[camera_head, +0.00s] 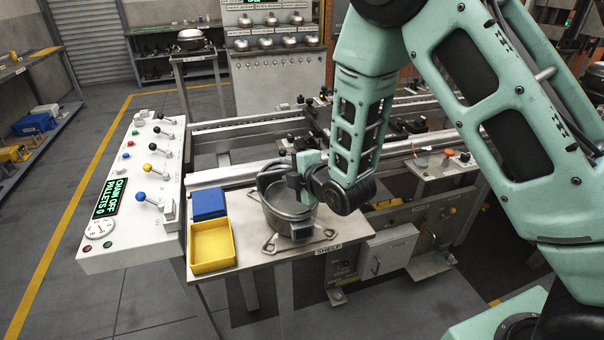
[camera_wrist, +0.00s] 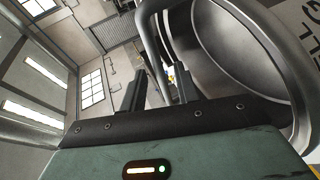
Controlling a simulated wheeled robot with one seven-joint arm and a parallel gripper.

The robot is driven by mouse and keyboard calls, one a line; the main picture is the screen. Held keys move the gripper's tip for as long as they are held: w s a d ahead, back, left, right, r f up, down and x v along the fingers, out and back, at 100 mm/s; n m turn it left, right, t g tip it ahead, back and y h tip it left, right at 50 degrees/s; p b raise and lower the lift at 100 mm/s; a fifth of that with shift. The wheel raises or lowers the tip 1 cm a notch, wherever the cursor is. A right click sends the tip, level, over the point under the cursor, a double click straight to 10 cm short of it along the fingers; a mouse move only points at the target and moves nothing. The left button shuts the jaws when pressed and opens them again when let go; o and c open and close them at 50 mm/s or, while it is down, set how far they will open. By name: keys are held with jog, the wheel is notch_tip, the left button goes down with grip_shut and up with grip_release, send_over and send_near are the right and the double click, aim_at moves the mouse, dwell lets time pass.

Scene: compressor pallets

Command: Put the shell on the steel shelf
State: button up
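The shell (camera_head: 284,218) is a dark grey, open, pot-like steel body with a tubular handle at its rim. It stands upright on the steel shelf (camera_head: 252,259), a pale table top with a "SHELF" label on its front edge, and its flat feet appear to touch the top. My gripper (camera_head: 302,182) is at the shell's rim, partly hidden behind my wrist. In the wrist view, the fingers (camera_wrist: 155,92) are apart with a gap between them. The shell's tube and hollow inside (camera_wrist: 235,50) fill the right side, close beside the right finger.
A yellow tray (camera_head: 212,246) and a blue box (camera_head: 208,204) sit on the shelf left of the shell. A sloped control panel (camera_head: 135,190) with coloured levers stands further left. Conveyor rails (camera_head: 240,133) run behind. Open floor lies in front.

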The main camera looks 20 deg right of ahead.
jog(key=p+v, duration=0.6)
jog(key=v, duration=0.2)
jog(key=shift+s+r+p, duration=0.25)
jog(key=shift+r+p, duration=0.05)
jog(key=shift+r, duration=0.2)
jog(key=p+v, duration=0.1)
jog(key=p, duration=0.2)
jog(key=p+v, duration=0.1)
jog(key=p, duration=0.2)
jog(key=shift+s+d+f+p, duration=0.1)
jog(key=shift+f+p, duration=0.1)
jog(key=shift+p, duration=0.1)
